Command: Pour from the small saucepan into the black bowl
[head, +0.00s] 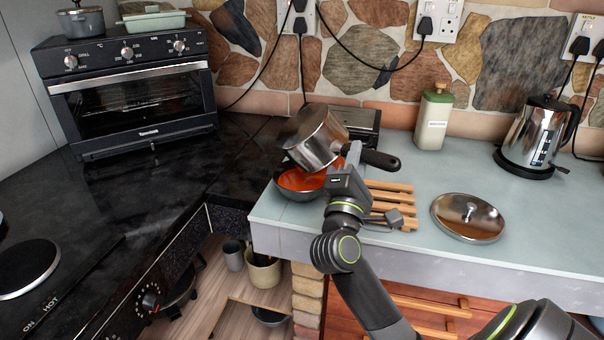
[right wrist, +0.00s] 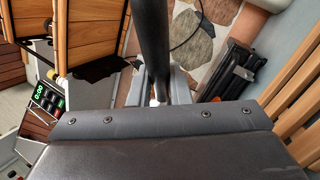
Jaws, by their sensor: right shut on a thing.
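The small steel saucepan (head: 312,138) is tipped over toward the lower left in the head view, above the worktop. The dark bowl (head: 298,194) sits under it near the counter's left end. Orange-red content shows in the bowl and up close to the pan's lower side; I cannot tell whether a stream is still falling. My right gripper (head: 352,165) is shut on the saucepan's black handle (head: 380,160). In the right wrist view the dark handle (right wrist: 154,45) runs between the fingers. The gripper and arm hide the bowl's right side. My left gripper is not in view.
A wooden slatted rack (head: 392,187) lies right of the bowl. A steel lid (head: 468,217) lies farther right. A green-capped bottle (head: 433,118) and a kettle (head: 537,137) stand behind. A toaster oven (head: 137,98) stands left.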

